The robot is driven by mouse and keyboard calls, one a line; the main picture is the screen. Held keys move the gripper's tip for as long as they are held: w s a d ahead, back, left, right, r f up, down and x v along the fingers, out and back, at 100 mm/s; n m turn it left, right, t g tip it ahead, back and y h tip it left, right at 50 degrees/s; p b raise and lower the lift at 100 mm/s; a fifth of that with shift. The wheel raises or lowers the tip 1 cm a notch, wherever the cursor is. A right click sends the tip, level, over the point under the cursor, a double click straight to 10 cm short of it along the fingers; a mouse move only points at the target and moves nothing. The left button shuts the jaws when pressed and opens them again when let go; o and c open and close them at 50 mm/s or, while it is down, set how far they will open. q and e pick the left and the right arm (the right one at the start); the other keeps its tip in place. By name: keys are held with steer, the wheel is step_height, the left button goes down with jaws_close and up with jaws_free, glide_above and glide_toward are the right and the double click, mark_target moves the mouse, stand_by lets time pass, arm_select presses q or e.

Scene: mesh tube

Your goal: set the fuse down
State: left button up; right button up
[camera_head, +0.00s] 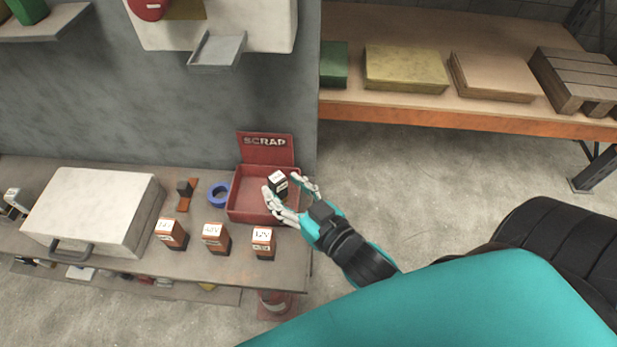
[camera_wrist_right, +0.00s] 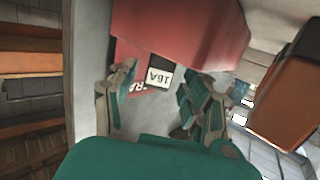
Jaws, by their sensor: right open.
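A dark fuse (camera_head: 278,180) with a white top label shows at the red scrap tray (camera_head: 234,203), between the fingers of my right gripper (camera_head: 283,187). In the right wrist view the fuse's label (camera_wrist_right: 158,77) reads 16A, and the right gripper's fingers (camera_wrist_right: 160,88) are spread on either side of it with visible gaps. The right gripper is open. I cannot tell whether the fuse rests on the tray floor, as the fingers hide its lower part. My left gripper is not in view.
Three orange-brown boxes with white labels, left (camera_head: 171,233), middle (camera_head: 215,239) and right (camera_head: 263,244), stand in front of the tray. A blue ring (camera_head: 217,194) and a white case (camera_head: 90,212) lie to the left. The bench ends just right of the tray.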

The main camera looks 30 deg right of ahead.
steer(key=v, duration=0.9)
steer(key=shift+b, duration=0.45)
